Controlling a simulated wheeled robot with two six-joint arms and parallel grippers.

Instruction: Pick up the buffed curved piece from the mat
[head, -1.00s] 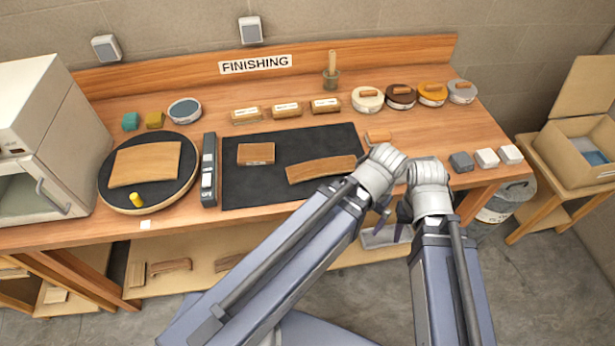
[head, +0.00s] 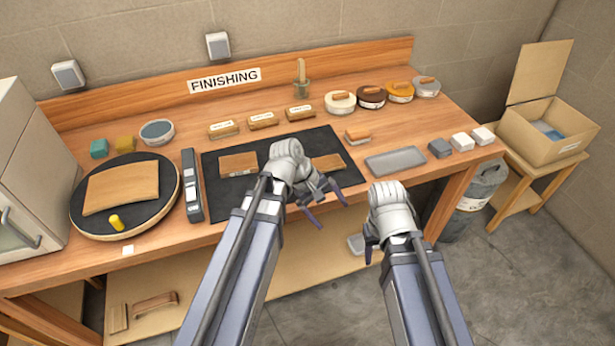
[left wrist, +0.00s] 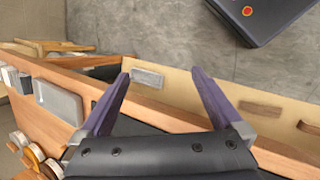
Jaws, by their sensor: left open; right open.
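The brown curved piece (head: 329,162) lies on the dark mat (head: 229,188) in the head view. My left arm hides most of it; only its right end shows. My right gripper (head: 370,250) is open, low in front of the bench, right of the left one. Its fingers are partly hidden.
A flat brown block (head: 238,163) lies on the mat's left part. A long grey tool (head: 191,186) and a round turntable (head: 76,215) with a curved board (head: 120,187) stand further left. A grey pad (head: 395,160) lies right of the mat. Several tins line the back.

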